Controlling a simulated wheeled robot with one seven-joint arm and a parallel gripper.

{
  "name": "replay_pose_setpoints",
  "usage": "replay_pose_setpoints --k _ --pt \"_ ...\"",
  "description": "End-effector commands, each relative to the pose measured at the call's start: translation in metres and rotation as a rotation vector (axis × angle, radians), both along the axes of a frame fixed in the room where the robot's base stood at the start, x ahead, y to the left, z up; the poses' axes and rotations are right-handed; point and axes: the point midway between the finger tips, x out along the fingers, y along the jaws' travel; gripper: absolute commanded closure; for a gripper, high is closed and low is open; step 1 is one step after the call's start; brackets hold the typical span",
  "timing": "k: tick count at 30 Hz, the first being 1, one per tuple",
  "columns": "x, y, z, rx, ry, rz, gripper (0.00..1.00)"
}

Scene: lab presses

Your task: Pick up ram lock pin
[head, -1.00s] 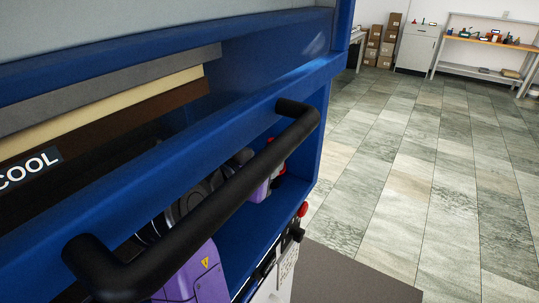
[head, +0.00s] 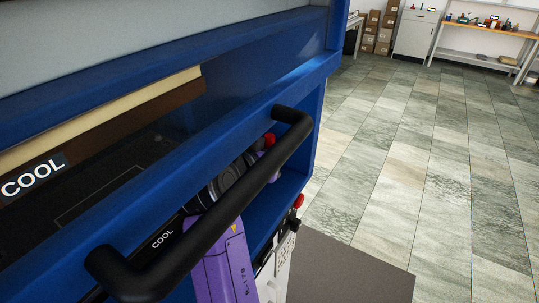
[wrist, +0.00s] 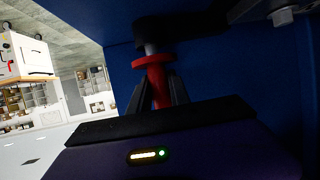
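The ram lock pin (wrist: 158,76) shows in the wrist view as a red grip with a wider red flange and a grey shaft above it. The shaft runs up to a dark collar against the blue frame. My gripper (wrist: 160,88) has its dark fingers close on both sides of the red grip, and they look shut on it. In the head view, a red piece (head: 269,140) shows behind the black bar and beside my arm; it is probably the same pin. The fingers are hidden there.
The blue press frame (head: 210,140) surrounds my arm closely. A black handle bar (head: 230,195) crosses in front. A "COOL" label (head: 33,177) sits at left. Open tiled floor (head: 420,170) lies to the right.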

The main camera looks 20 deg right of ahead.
Motion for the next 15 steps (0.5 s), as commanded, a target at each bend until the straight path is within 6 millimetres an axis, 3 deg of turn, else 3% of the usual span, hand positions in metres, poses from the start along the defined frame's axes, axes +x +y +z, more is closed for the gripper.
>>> replay_pose_setpoints --k 15 --pt "0.0001 0.0003 0.0041 0.001 -0.002 0.0 1.0"
